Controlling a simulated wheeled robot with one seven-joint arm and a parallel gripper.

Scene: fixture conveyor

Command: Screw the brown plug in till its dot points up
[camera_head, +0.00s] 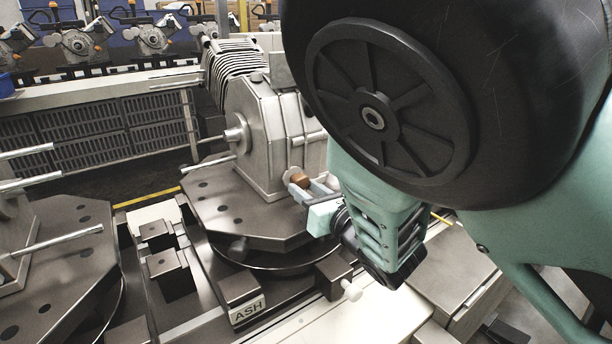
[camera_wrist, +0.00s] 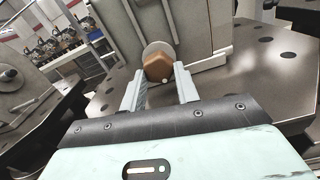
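The brown plug (camera_wrist: 155,66) is a six-sided head set against a round pale boss on the face of a grey metal housing. In the wrist view its light dot (camera_wrist: 165,80) sits at the lower right of the head, pointing down. The plug also shows in the head view (camera_head: 299,179), at the housing's lower side. My gripper (camera_wrist: 159,72) is at the plug, with one finger on either side of the head. The fingertips are very close to its edges; I cannot tell whether they touch. The head view shows my gripper (camera_head: 308,188) partly hidden by my arm.
The housing (camera_head: 262,135) stands on a dark octagonal plate (camera_head: 235,220) with holes. A label reading ASH (camera_head: 247,309) is on the fixture's front. Another plate (camera_head: 50,260) with metal rods is at left. Several machined parts (camera_head: 150,38) line the back.

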